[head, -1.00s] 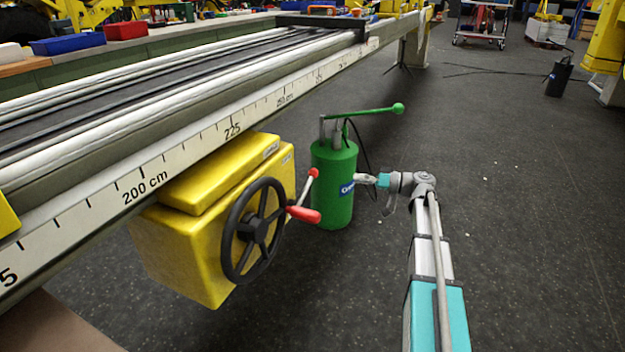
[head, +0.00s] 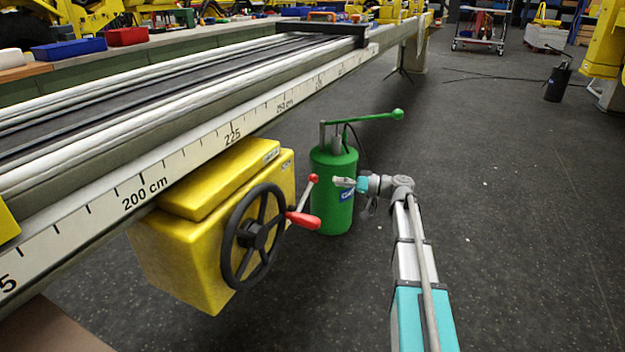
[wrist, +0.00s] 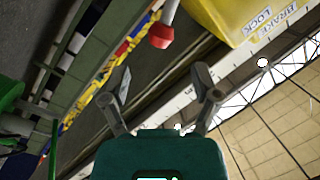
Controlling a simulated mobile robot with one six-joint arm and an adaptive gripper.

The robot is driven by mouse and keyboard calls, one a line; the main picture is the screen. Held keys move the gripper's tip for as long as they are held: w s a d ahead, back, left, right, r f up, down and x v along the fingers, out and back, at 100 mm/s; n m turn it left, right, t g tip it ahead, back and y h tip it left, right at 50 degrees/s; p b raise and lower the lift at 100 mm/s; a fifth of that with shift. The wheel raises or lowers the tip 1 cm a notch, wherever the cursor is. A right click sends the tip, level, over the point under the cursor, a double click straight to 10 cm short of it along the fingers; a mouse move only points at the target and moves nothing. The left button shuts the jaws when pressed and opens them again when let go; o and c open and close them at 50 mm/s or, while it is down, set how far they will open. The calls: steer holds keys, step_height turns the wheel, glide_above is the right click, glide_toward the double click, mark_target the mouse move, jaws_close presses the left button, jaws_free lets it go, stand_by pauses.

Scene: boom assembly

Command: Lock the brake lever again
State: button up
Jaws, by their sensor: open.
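The brake lever (head: 308,190) is a thin light rod with a red knob at its top, rising at the right side of the yellow box (head: 190,258) beside the handwheel. In the wrist view its red knob (wrist: 161,37) shows ahead of the fingers, near the yellow box with labels reading LOCK and BRAKE. My gripper (head: 338,182) is just right of the knob in the head view. In the wrist view, its fingers (wrist: 162,84) are spread with nothing between them, and the knob appears beyond their tips, apart from them.
A green pump canister (head: 333,205) with a green handle stands behind my gripper. The long rail with a scale (head: 185,170) runs above the box.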

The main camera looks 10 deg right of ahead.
mark_target(313, 177)
steer(key=shift+x, duration=3.9)
jaws_close()
steer(key=shift+a, duration=0.2)
